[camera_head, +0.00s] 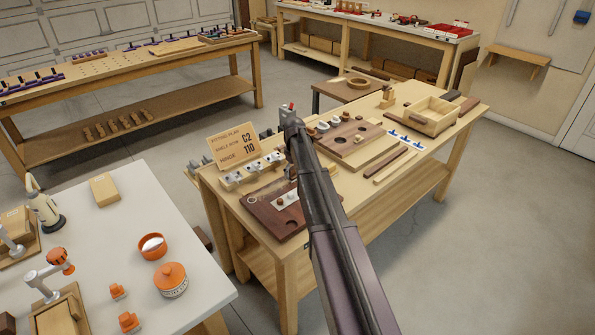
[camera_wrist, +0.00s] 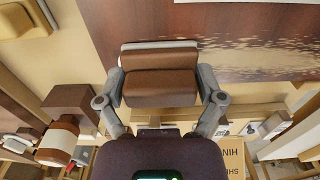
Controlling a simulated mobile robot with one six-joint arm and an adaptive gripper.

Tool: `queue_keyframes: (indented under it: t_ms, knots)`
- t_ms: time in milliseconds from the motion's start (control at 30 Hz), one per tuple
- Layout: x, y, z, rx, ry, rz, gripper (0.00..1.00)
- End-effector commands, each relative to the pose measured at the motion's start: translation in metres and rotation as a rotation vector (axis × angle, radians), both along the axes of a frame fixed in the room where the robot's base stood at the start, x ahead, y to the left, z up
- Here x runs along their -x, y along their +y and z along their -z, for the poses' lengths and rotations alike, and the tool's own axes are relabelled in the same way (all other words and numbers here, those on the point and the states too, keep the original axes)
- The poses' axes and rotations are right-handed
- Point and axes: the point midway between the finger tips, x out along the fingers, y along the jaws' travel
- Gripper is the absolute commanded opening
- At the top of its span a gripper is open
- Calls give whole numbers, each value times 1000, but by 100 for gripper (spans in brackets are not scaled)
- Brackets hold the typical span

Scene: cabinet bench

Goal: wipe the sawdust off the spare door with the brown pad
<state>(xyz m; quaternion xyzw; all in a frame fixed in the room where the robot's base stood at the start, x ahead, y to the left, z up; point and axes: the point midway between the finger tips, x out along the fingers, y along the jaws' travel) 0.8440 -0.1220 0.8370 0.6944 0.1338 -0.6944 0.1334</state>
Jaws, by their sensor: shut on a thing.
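The spare door is a dark brown panel (camera_wrist: 225,25) filling the top of the wrist view. Pale sawdust (camera_wrist: 265,57) is spread over its right part there. In the head view, the door (camera_head: 262,212) lies near the close end of the middle bench, partly behind my arm. My gripper (camera_wrist: 160,90) is shut on the brown pad (camera_wrist: 160,86), a block with a pale strip along its far edge. The pad is over the door's edge; I cannot tell whether it touches. In the head view, my arm hides the gripper and pad.
A card sign (camera_head: 233,146) stands behind the door, beside a pale block of hinges (camera_head: 252,170). A holed brown panel (camera_head: 350,138) and an open wooden box (camera_head: 435,113) lie farther along the bench (camera_head: 470,112). A brown bottle (camera_wrist: 58,142) shows in the wrist view.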

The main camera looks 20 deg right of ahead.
Motion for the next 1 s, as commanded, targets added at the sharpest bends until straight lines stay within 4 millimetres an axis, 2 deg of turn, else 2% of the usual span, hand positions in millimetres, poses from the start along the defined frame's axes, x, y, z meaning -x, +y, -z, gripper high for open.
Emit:
queue_keyframes:
  t_ms: [200, 733, 1000]
  knots:
    - [5, 11, -1, 0, 0, -1, 26]
    - [6, 15, 0, 0, 0, 0, 26]
    - [12, 29, 1, 0, 0, 0, 26]
